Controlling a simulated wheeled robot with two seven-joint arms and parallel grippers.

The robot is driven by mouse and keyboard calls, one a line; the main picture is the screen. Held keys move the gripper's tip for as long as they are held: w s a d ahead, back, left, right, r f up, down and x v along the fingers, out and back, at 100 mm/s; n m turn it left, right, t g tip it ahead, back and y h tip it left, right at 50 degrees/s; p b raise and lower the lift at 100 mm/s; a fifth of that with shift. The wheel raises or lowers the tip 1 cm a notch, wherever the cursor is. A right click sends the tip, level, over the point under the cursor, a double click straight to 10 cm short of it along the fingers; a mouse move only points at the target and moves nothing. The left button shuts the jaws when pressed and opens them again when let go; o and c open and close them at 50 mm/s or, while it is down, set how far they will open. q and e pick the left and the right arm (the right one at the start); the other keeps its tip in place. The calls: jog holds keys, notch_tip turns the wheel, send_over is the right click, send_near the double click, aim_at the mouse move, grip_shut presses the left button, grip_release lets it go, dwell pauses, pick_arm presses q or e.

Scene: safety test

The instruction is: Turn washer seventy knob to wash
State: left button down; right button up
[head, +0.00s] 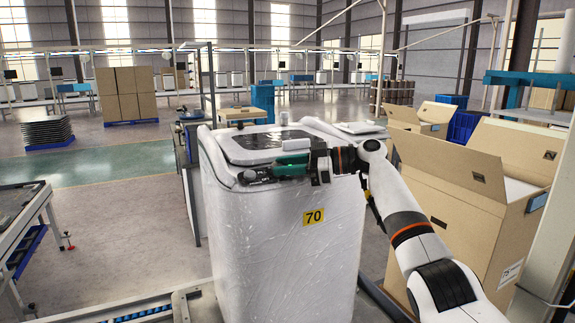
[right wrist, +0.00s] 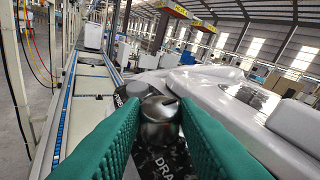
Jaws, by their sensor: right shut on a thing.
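The white washer (head: 280,240), wrapped in clear plastic, carries a yellow label "70" (head: 314,216) on its front. Its dark control panel (head: 262,181) lies along the top front edge. My right gripper (head: 279,169) reaches in from the right, its green fingers low over the panel. In the right wrist view, the fingers (right wrist: 160,122) are shut on a silver round knob (right wrist: 159,125), one on each side. White letters "DRA" show on the panel beside it. The fingers hide this knob in the head view. Another grey knob (head: 248,176) sits at the panel's left end. My left gripper is out of view.
Open cardboard boxes (head: 455,195) stand close at the right, beside my right arm. A conveyor frame (head: 20,215) is at the left. Stacked cartons (head: 126,94) stand farther back.

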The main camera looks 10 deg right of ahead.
jog(key=o, duration=1)
jog(key=shift+c, duration=0.2)
jog(key=shift+s+d+b, duration=0.15)
jog(key=shift+d+b, duration=0.2)
jog(key=shift+d, duration=0.15)
jog(key=b+v, duration=0.3)
jog(key=v, duration=0.8)
